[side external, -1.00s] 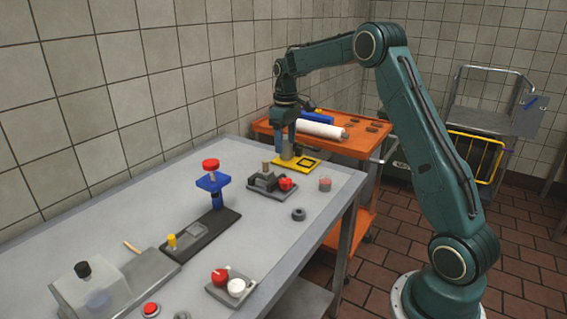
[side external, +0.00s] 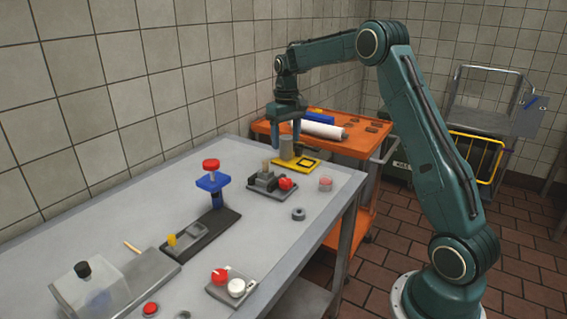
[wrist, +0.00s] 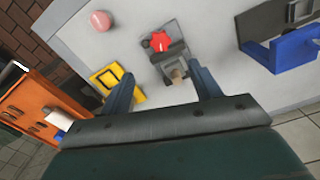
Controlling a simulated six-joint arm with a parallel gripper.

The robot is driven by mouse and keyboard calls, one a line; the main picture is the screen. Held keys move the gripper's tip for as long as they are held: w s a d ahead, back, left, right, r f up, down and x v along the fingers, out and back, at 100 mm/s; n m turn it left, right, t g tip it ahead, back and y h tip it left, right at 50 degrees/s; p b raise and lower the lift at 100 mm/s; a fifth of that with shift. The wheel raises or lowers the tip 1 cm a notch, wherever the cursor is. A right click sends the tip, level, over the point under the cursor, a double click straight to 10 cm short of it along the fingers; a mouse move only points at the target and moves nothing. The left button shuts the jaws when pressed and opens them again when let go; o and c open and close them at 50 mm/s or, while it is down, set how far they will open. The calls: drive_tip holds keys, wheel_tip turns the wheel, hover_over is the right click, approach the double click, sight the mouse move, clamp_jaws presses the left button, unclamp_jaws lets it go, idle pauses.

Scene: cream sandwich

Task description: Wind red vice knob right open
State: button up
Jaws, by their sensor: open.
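The vice (side external: 263,181) is a small dark grey block on a base plate on the table. Its red knob (side external: 286,183) faces the near right side. A tan-grey peg (side external: 266,166) stands up at the vice; whether the jaws touch it I cannot tell. In the wrist view the red knob (wrist: 160,42) and vice (wrist: 173,58) lie ahead of the fingers. My gripper (wrist: 162,82) holds nothing.
A blue stand with a red top (side external: 211,166) rises left of the vice. A pink round piece (side external: 326,183) and a dark ring (side external: 298,214) lie right of it. An orange cart (side external: 350,145) with a white roll stands behind the table.

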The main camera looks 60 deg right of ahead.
sight(284, 180)
drive_tip(key=shift+w+f+n, duration=0.1)
drive_tip(key=shift+w+n, duration=0.25)
drive_tip(key=shift+n, duration=0.75)
drive_tip(key=shift+f, duration=0.15)
wheel_tip(284, 180, down, 14)
drive_tip(key=shift+r, duration=0.25)
drive_tip(key=c, duration=1)
